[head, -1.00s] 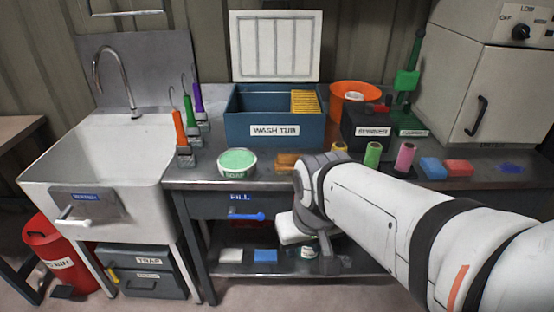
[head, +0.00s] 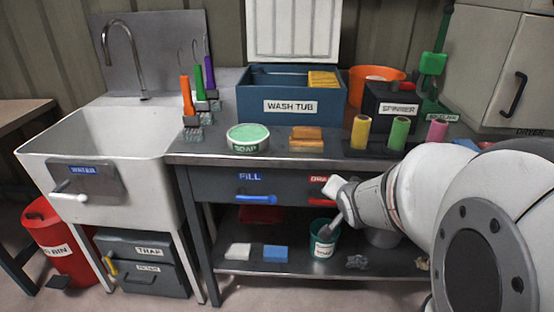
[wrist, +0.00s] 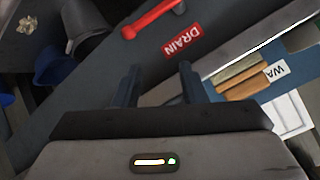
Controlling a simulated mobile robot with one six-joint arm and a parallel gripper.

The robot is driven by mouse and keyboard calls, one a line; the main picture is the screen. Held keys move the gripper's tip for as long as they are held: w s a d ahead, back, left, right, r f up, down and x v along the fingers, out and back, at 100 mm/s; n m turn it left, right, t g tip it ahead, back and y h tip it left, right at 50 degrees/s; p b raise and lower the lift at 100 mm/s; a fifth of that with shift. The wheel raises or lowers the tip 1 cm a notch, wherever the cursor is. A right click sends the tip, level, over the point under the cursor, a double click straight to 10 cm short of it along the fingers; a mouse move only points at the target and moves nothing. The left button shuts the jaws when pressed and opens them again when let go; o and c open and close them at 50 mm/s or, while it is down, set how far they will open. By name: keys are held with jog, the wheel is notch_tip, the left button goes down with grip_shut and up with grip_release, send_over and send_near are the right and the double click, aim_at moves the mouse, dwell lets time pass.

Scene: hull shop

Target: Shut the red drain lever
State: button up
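The red drain lever (head: 319,203) is on the dark front panel of the bench, under a red DRAIN label (head: 320,179). My arm hides its right part in the head view. In the wrist view the red lever (wrist: 152,18) shows at the top, beside the DRAIN label (wrist: 183,38). My gripper (wrist: 157,76) is open and empty, its two dark fingers apart. The lever lies beyond the fingertips, not between them. In the head view I cannot make out the fingers.
A blue FILL lever (head: 256,199) is to the left on the same panel. The bench top holds a soap dish (head: 248,138), a wooden block (head: 306,139) and several spools. A green pot (head: 324,238) stands on the lower shelf. The sink (head: 105,140) is at left.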

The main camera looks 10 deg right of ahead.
aim_at(334, 204)
jog(key=w+d+f+m+t+y+b, duration=0.1)
jog(key=d+f+m+t+y+b, duration=0.1)
jog(key=f+m+t+b, duration=0.35)
jog(key=w+d+f+m+t+y+b, duration=0.2)
jog(key=f+y+b, duration=0.1)
jog(key=f+b, duration=0.5)
jog(key=shift+m, duration=0.25)
jog(key=w, duration=0.2)
jog(key=w+b, duration=0.1)
jog(key=w, duration=0.2)
jog(key=w+b, duration=0.1)
jog(key=w, duration=0.1)
jog(key=shift+w+a+r, duration=0.2)
jog(key=shift+a+r, duration=0.15)
jog(key=shift+r, duration=0.05)
jog(key=shift+c, duration=0.2)
grip_shut()
